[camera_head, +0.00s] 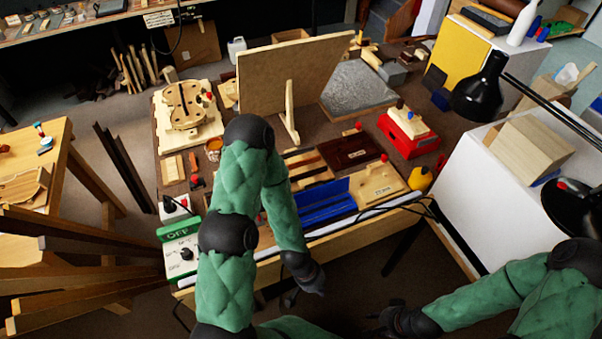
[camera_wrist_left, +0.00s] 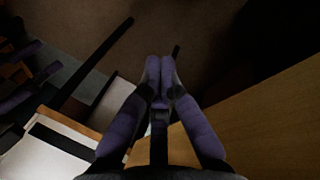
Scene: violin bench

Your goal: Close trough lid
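The blue trough (camera_head: 338,210) lies near the front edge of the bench. A blue panel that looks like its lid (camera_head: 318,194) stands raised along its back side, so the trough appears open. My left gripper (camera_head: 290,298) hangs below and in front of the bench edge, apart from the trough. In the left wrist view its two fingers (camera_wrist_left: 160,62) meet at the tips with nothing seen between them. My right gripper (camera_head: 384,322) is low at the bottom of the head view, clear of the bench; its fingers are too dark and small to read.
A green-faced control box (camera_head: 181,252) is at the bench's front left corner. Wooden trays (camera_head: 378,186) and a red box (camera_head: 410,138) lie around the trough. A large upright board (camera_head: 290,75) stands behind. A white cabinet (camera_head: 500,210) with a black lamp (camera_head: 482,90) is at right.

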